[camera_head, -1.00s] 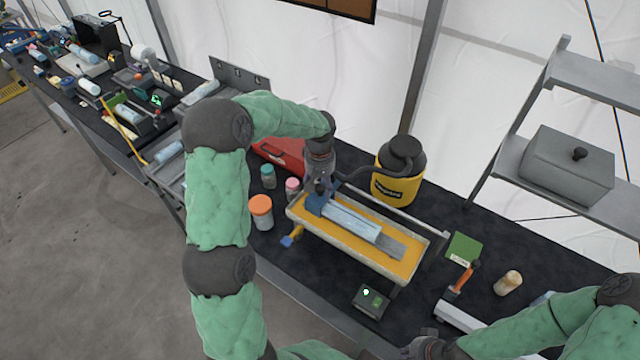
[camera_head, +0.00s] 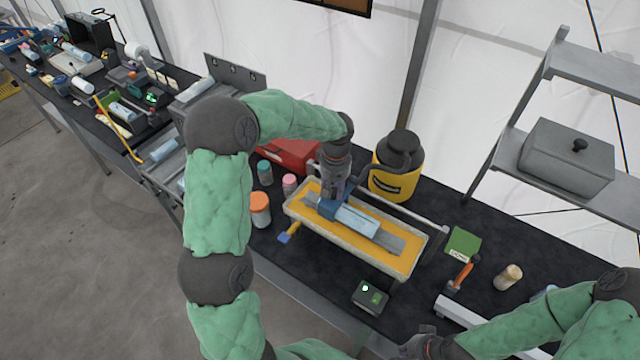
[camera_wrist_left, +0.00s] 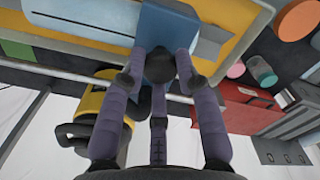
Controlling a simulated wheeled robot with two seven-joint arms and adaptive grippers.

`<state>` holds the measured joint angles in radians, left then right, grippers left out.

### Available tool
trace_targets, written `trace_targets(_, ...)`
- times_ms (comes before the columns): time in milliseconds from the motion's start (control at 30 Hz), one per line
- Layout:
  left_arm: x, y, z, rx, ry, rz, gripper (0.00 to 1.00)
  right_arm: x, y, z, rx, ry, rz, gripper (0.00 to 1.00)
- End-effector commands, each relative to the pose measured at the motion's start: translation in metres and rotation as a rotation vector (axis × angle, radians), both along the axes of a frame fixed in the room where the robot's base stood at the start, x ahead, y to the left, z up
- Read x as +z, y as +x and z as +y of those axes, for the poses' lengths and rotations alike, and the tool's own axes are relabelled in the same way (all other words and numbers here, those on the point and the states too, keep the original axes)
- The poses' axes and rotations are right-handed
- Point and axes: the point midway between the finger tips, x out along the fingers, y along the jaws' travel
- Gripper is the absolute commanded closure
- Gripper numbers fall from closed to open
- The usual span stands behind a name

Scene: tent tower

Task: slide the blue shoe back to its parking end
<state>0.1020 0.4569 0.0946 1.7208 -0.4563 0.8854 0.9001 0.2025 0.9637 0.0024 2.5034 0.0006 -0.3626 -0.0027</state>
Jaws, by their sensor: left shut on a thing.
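The blue shoe (camera_head: 327,209) sits on a grey rail (camera_head: 392,242) in a long tray with a yellow floor (camera_head: 411,262). A pale blue block (camera_head: 357,220) lies on the rail just right of the shoe. My left gripper (camera_head: 331,192) comes down on the shoe from above. In the left wrist view the fingers (camera_wrist_left: 160,70) are closed around a rounded knob on the blue shoe (camera_wrist_left: 166,24); the fingers partly hide the knob. My right gripper (camera_head: 425,346) is at the bottom edge, cut off, and its jaws are unclear.
A yellow canister (camera_head: 392,180) stands behind the tray, and a red box (camera_head: 288,153) at its back left. Jars, one with an orange lid (camera_head: 260,199), stand left of it. A small dark device (camera_head: 369,297) is in front. A green card (camera_head: 463,242) lies to the right.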

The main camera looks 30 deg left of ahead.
Motion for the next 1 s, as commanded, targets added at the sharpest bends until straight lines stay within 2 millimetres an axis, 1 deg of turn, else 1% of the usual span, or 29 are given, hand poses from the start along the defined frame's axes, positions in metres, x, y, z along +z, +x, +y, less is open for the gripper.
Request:
trace_targets(33,-0.004,-0.002,-0.020,-0.009,-0.001,0.000,1.00,-0.009,0.000,0.000,0.000,0.000,0.000,1.00)
trace_targets(167,-0.005,-0.005,-0.066,-0.011,-0.001,0.000,1.00,-0.020,0.000,0.000,0.000,0.000,0.000,1.00)
trace_targets(200,-0.004,-0.006,-0.080,-0.011,-0.001,-0.001,1.00,-0.023,0.000,0.000,0.000,0.000,0.000,1.00)
trace_targets(267,-0.004,-0.007,-0.102,-0.010,-0.001,0.001,1.00,-0.026,0.000,0.000,0.000,0.000,0.000,1.00)
trace_targets(300,-0.004,-0.007,-0.117,-0.011,0.000,0.000,1.00,-0.028,0.000,0.000,0.000,0.000,0.000,1.00)
trace_targets(400,-0.004,-0.008,-0.152,-0.010,0.000,0.000,1.00,-0.033,0.000,0.000,0.000,0.000,0.000,1.00)
trace_targets(600,-0.003,-0.013,-0.211,-0.007,0.000,0.001,1.00,-0.038,0.000,0.000,0.000,0.000,0.000,1.00)
trace_targets(700,-0.002,-0.015,-0.233,-0.005,0.000,0.001,1.00,-0.039,0.000,0.000,0.000,0.000,0.000,1.00)
trace_targets(800,-0.002,-0.017,-0.251,-0.004,0.001,0.002,1.00,-0.040,0.000,0.000,0.000,0.000,0.000,1.00)
trace_targets(1000,-0.001,-0.018,-0.271,-0.002,0.001,0.001,1.00,-0.040,0.000,0.000,0.000,0.000,0.000,1.00)
